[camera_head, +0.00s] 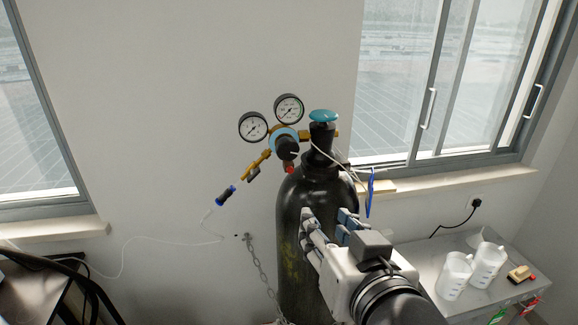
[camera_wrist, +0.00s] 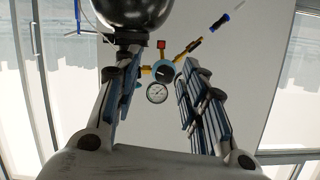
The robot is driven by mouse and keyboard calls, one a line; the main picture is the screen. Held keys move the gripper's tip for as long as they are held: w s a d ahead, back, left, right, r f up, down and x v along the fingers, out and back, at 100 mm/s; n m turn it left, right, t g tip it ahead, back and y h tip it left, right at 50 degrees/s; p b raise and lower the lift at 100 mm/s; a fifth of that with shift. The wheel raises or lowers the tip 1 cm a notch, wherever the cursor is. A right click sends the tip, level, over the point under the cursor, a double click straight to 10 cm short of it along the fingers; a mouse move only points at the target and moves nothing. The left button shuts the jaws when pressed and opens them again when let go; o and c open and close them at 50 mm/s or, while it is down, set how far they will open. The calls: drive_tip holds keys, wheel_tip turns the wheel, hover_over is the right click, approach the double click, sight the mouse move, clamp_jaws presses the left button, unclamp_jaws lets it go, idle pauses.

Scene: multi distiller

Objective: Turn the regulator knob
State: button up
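The regulator is fixed to the top of a tall black gas cylinder (camera_head: 295,245). My gripper (camera_head: 326,214) is open and empty, in front of the cylinder, below and to the right of the knob. In the wrist view my gripper (camera_wrist: 160,58) shows its two fingers spread apart. It touches no part of the regulator that I can see.
A teal valve handwheel (camera_head: 323,116) tops the cylinder. A thin hose with a blue connector (camera_head: 226,196) hangs left. A chain (camera_head: 258,262) runs beside the cylinder. White beakers (camera_head: 455,275) stand on the right-hand table.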

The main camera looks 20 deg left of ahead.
drive_tip(key=shift+o, duration=1.2)
drive_tip(key=a, duration=0.1)
drive_tip(key=a+r+t+b, duration=0.1)
drive_tip(key=a+t, duration=0.1)
drive_tip(key=shift+a+r+y, duration=0.15)
drive_tip(key=shift+r+y, duration=0.2)
drive_tip(key=shift+y, duration=0.05)
drive_tip(key=shift+o, duration=0.7)
drive_tip(key=shift+a+r+m+t+b, duration=0.15)
drive_tip(key=shift+r+m+t+b, duration=0.2)
drive_tip(key=shift+t, duration=0.15)
drive_tip(key=p, duration=0.5)
approach(288, 151)
drive_tip(key=b+x, duration=0.1)
drive_tip(key=x, duration=0.8)
drive_tip(key=shift+w+a+b, duration=0.1)
drive_tip(key=shift+w+b, duration=0.1)
drive_tip(key=shift+b, duration=0.15)
drive_tip(key=c, duration=1.1)
